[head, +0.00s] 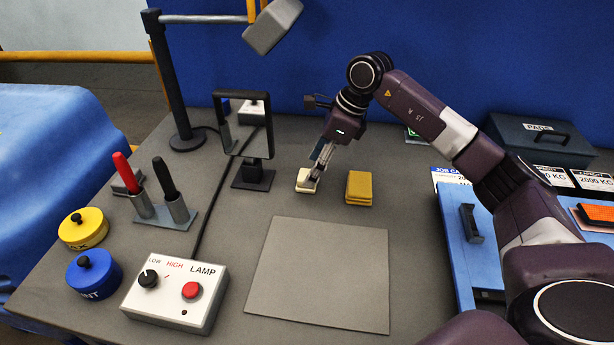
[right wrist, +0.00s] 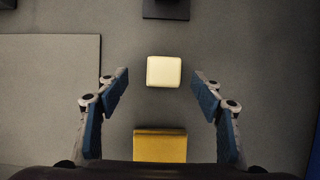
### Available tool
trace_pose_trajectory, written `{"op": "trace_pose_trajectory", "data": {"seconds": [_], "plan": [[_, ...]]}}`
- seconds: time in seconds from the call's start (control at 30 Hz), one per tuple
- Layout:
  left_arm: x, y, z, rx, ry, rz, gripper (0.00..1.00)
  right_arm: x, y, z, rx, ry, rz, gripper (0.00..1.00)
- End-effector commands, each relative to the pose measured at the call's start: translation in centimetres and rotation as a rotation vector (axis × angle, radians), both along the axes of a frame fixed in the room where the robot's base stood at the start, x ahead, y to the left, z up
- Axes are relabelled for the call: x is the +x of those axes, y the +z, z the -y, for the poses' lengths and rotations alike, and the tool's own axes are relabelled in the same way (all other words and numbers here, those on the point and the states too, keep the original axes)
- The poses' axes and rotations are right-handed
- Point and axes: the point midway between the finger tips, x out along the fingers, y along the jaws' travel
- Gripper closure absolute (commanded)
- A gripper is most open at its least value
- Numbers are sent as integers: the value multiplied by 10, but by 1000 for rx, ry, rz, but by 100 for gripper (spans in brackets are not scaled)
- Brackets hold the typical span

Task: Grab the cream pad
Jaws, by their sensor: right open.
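The cream pad (head: 304,186) is a small pale block on the grey table, between the mirror and the yellow pad. In the right wrist view the cream pad (right wrist: 164,71) lies ahead of the fingertips, about midway between them. My right gripper (head: 318,173) is over the cream pad in the head view, and its fingers hide part of it. In the right wrist view the right gripper (right wrist: 160,76) is open with nothing between its fingers. I cannot tell its exact height above the pad. My left gripper does not show.
A yellow pad (head: 359,188) lies just right of the cream pad. A framed mirror (head: 245,125) stands to its left. A flat grey mat (head: 318,275) lies in front.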

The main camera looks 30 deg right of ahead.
Motion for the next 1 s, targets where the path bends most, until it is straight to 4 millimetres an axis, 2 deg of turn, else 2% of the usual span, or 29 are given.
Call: {"op": "trace_pose_trajectory", "data": {"seconds": [0.13,0.3,0.57,1.0], "plan": [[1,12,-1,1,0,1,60,8,-18,-6,2,1,-5,39],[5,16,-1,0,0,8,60,14,-38,-12,1,0,-1,39],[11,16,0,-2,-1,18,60,15,-42,-12,-1,1,1,39],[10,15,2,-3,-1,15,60,15,-41,-12,0,1,2,84]]}}
